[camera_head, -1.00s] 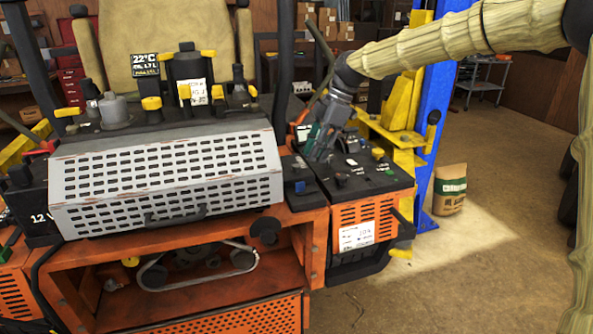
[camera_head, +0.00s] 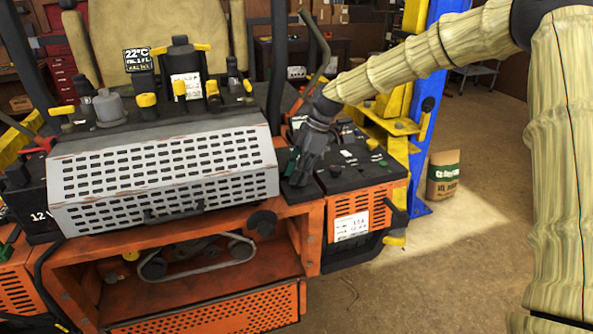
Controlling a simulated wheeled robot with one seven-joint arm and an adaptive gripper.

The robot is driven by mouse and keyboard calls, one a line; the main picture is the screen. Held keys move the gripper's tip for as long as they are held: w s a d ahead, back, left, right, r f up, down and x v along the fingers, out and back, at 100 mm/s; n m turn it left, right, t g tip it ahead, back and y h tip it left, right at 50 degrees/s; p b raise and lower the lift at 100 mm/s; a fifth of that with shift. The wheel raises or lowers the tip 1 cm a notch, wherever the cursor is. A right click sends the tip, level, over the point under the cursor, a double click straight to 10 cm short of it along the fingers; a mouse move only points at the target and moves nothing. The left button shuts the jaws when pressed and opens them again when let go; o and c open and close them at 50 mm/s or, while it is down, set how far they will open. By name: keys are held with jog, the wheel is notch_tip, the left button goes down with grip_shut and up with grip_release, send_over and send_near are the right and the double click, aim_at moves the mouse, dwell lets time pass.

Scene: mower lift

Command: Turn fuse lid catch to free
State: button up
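My gripper (camera_head: 299,179) points down at the small dark box (camera_head: 301,193) between the grey perforated cover and the black-topped box on the right. I take this small box to be the fuse box. Its lid is largely hidden behind my gripper, and I cannot make out the catch. The fingertips are low over the box or touching it; I cannot tell which. The fingers are too small and dark to show whether they are open or shut.
The grey perforated cover (camera_head: 165,172) with its handle is just left of my gripper. The black-topped orange box (camera_head: 360,210) with small controls is to the right. A black upright post (camera_head: 278,70) stands close behind. A blue lift column (camera_head: 440,60) and paper sack (camera_head: 443,175) stand further right.

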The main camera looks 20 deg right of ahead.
jog(key=shift+f, duration=0.1)
grip_shut()
dwell(0.4)
jog(key=m+t+b, duration=0.1)
jog(key=m, duration=0.2)
jog(key=m+t, duration=0.1)
jog(key=m, duration=0.1)
jog(key=m+h+b, duration=0.1)
jog(key=m, duration=0.1)
jog(key=shift+s+m+t, duration=0.1)
jog(key=shift+m+t, duration=0.2)
jog(key=shift+t, duration=0.1)
jog(key=m, duration=0.2)
jog(key=m+t+h, duration=0.1)
jog(key=m, duration=0.2)
jog(key=shift+a+t+h, duration=0.1)
jog(key=shift+t+h, duration=0.2)
jog(key=shift+m+h, duration=0.9)
jog(key=shift+m, duration=1.8)
